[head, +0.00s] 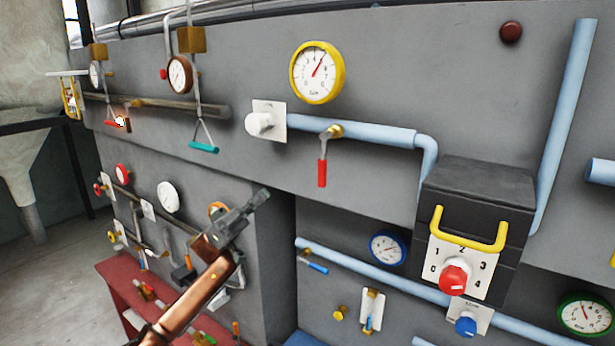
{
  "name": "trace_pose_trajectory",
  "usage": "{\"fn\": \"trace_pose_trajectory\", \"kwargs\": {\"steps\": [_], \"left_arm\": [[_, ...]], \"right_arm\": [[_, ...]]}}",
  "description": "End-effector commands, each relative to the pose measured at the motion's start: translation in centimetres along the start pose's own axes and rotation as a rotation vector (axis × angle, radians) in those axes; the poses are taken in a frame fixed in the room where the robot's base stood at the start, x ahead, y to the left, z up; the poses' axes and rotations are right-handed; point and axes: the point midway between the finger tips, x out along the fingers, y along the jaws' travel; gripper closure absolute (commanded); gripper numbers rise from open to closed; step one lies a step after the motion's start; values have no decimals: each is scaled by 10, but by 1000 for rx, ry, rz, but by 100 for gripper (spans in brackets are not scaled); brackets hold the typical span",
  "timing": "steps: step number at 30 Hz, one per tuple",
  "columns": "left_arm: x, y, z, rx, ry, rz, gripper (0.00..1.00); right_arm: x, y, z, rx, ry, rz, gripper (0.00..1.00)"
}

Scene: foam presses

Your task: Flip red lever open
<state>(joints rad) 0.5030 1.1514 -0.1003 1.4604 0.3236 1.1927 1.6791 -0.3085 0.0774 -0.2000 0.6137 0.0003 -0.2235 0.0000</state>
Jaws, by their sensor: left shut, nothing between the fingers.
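A red lever (322,172) hangs straight down from a brass valve (333,131) on the upper light-blue pipe (375,132), left of the black box. My left gripper (262,194) is shut and empty. In the picture it is below and to the left of the red lever, with a clear gap between them. Its arm comes up from the bottom left, in front of the lower panel. My right gripper is not in view.
A white knob (260,123) sits at the pipe's left end, and a yellow gauge (317,72) is above. A black box (476,200) with a yellow handle (466,243) and red dial (453,279) juts out at right. A teal pull handle (203,147) hangs at left.

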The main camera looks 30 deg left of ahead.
Motion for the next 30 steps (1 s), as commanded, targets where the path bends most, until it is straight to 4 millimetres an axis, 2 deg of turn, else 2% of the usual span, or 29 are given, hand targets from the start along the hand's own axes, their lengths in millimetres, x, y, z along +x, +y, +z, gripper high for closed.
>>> {"fn": "trace_pose_trajectory", "kwargs": {"steps": [5,10,16,24,30], "left_arm": [[0,0,0,1,0,-2,100],[12,1,-1,2,0,0,100],[49,1,-3,3,1,0,100],[104,1,-3,3,1,0,100],[121,0,18,1,2,-4,100]], "right_arm": [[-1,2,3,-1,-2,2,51],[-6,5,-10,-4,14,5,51],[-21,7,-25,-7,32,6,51],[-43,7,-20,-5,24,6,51],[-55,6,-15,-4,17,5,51]]}}
